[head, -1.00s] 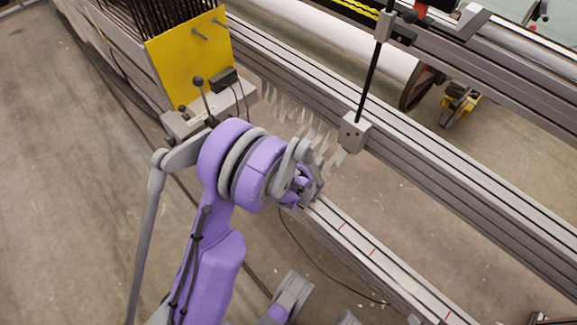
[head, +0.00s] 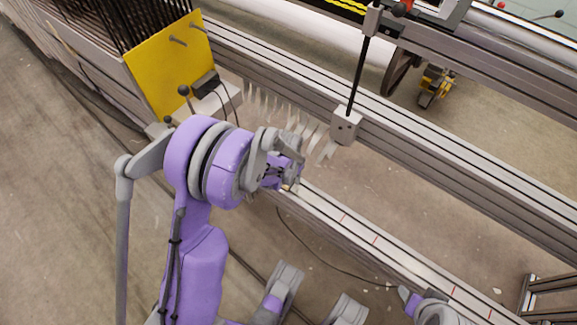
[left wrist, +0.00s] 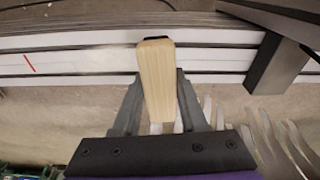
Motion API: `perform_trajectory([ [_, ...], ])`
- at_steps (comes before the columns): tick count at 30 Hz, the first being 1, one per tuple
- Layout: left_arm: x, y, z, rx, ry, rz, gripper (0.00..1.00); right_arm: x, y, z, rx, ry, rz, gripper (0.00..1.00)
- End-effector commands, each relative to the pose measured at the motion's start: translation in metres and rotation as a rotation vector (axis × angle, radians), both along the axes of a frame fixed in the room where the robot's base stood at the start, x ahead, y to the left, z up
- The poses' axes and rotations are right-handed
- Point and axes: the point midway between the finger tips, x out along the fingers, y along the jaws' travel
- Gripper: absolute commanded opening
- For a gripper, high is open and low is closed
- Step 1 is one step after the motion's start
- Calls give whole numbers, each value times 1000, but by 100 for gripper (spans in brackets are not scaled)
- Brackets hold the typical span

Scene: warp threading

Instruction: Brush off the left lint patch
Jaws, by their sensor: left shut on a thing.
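My left gripper (left wrist: 158,112) is shut on a pale wooden brush handle (left wrist: 156,85) in the left wrist view. The handle has a dark end and points toward the long metal rail (left wrist: 90,62). Bristles cannot be made out. In the head view my left gripper (head: 290,178) is beside the near rail (head: 330,208), partly hidden by its own arm. No lint patch can be told apart in either view. A grey and purple part of mine shows at the bottom right of the head view; its fingers cannot be made out clearly.
A row of pale curved strips (head: 290,122) hangs close to the left gripper. A grey block (head: 345,127) on a black rod stands to their right. A yellow plate (head: 166,62) and a black-knobbed lever (head: 184,91) stand at left. Thin red marks (head: 375,240) cross the rail.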

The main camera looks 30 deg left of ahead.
Motion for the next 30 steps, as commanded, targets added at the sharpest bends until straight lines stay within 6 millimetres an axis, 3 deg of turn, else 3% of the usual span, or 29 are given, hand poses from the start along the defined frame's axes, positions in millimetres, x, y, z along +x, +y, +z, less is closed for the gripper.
perform_trajectory([
  [15, 2, -4, 47, 0, -1, -1, 0, -5, 0, 34, 0, -10, 0, 52],
  [30, 3, -5, 50, 0, 0, 0, 0, -5, 0, 35, 0, -10, 0, 52],
])
